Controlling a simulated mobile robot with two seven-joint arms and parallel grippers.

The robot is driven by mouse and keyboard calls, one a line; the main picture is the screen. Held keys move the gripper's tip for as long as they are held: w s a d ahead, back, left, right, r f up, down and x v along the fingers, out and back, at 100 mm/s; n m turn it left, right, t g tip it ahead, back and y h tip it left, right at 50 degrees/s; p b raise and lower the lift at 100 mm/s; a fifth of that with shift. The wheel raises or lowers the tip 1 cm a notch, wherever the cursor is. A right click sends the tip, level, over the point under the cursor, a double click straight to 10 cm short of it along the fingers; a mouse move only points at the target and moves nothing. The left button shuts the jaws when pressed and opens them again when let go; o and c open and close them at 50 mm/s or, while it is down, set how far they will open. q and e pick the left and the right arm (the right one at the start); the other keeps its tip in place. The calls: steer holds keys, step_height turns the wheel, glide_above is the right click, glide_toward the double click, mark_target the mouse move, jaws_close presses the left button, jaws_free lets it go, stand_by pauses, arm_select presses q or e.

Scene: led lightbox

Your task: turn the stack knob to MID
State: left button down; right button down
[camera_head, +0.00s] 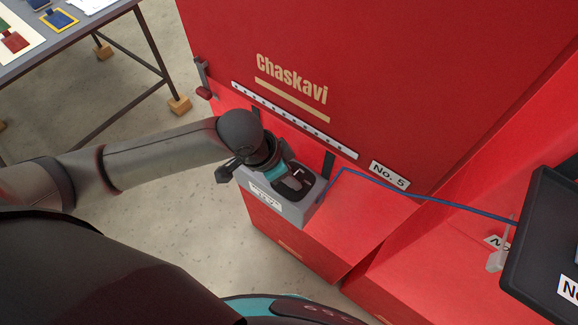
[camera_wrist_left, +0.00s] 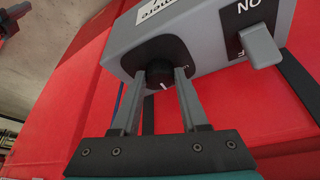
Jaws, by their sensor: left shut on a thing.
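The stack knob (camera_wrist_left: 160,73) is a small black round knob with a white pointer line, on the face of a grey control box (camera_wrist_left: 204,32). In the wrist view my left gripper (camera_wrist_left: 158,82) has its two grey fingers on either side of the knob, shut on it. The pointer line slants; the position labels around it are too hidden to read. In the head view the grey box (camera_head: 299,212) is on the red cabinet, and my left gripper (camera_head: 290,180) reaches it from the left, hiding the knob. My right gripper does not show.
A grey lever switch (camera_wrist_left: 260,45) with ON lettering is beside the knob. The red cabinet (camera_head: 330,40) marked Chaskavi rises behind. A blue cable (camera_head: 430,197) runs right from the box. A dark panel (camera_head: 545,235) is at the right. A table (camera_head: 85,40) stands upper left.

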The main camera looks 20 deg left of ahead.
arm_select(q)
steer(key=shift+n, duration=0.4)
steer(key=shift+c, duration=2.1)
jaws_free()
steer(key=shift+r, duration=0.1)
steer(key=v, duration=1.5)
steer(key=shift+s, duration=0.15)
steer(key=shift+d, duration=0.2)
